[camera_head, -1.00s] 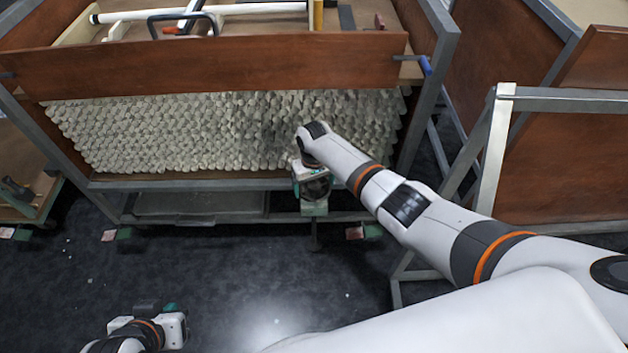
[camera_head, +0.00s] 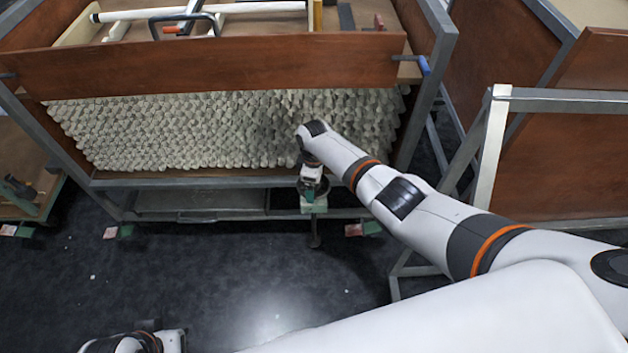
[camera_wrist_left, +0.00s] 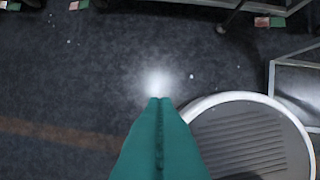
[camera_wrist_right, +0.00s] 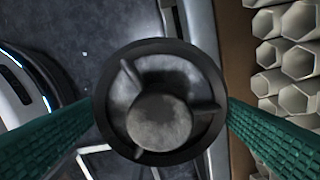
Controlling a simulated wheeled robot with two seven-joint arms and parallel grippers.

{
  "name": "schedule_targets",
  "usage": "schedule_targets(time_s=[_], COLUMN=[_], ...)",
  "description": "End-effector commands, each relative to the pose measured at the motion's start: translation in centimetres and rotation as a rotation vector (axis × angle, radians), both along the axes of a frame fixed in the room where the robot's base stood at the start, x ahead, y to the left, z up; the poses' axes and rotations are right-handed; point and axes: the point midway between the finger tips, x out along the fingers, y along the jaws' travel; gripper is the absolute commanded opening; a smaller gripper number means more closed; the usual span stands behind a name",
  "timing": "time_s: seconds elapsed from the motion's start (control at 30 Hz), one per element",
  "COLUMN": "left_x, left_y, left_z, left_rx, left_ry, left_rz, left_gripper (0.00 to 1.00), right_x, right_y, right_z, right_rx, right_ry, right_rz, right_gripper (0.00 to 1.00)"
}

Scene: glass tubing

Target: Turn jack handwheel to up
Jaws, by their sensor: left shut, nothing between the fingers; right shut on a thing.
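The jack handwheel (camera_wrist_right: 160,120) is a dark round wheel with a thick rim, short spokes and a wide hub, face-on in the right wrist view. My right gripper (camera_wrist_right: 161,103) has its two green ribbed fingers at opposite sides of the rim, shut on it. In the head view my right gripper (camera_head: 313,190) is low at the front of the tube cart, and the wheel is mostly hidden there. My left gripper (camera_wrist_left: 160,101) is shut and empty over the dark floor, with its green fingertips together. In the head view only its wrist shows at the bottom left edge.
The cart (camera_head: 200,184) holds a stack of pale hexagonal tubes (camera_head: 220,130) behind a brown board (camera_head: 210,68). A grey metal frame (camera_head: 492,150) stands to the right of my right arm. The floor (camera_head: 190,280) in front of the cart is open.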

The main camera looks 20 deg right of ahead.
Motion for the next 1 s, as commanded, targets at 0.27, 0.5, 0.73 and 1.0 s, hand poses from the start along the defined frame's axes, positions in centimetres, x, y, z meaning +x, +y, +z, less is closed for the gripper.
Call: schedule_targets(time_s=[0.27,0.5,0.73,1.0], left_x=[0.0,0.0,0.3,1.7], left_y=[0.0,0.0,-0.1,-0.5], left_z=[0.0,-0.2,-0.3,-0.1], left_rx=[0.0,0.0,-0.004,-0.017], left_ry=[-0.001,-0.001,-0.019,-0.091], left_rz=[0.0,0.0,-0.001,-0.007], left_gripper=[0.0,0.0,0.0,0.0], right_x=[0.0,0.0,0.1,0.1], right_y=[0.1,0.0,0.1,0.0], right_z=[0.0,0.0,0.0,0.0], right_rx=[0.002,0.001,0.002,0.001], right_ry=[0.0,0.001,0.0,0.0], right_rz=[0.261,0.489,0.709,0.965], right_gripper=[0.66,0.66,0.66,0.66])
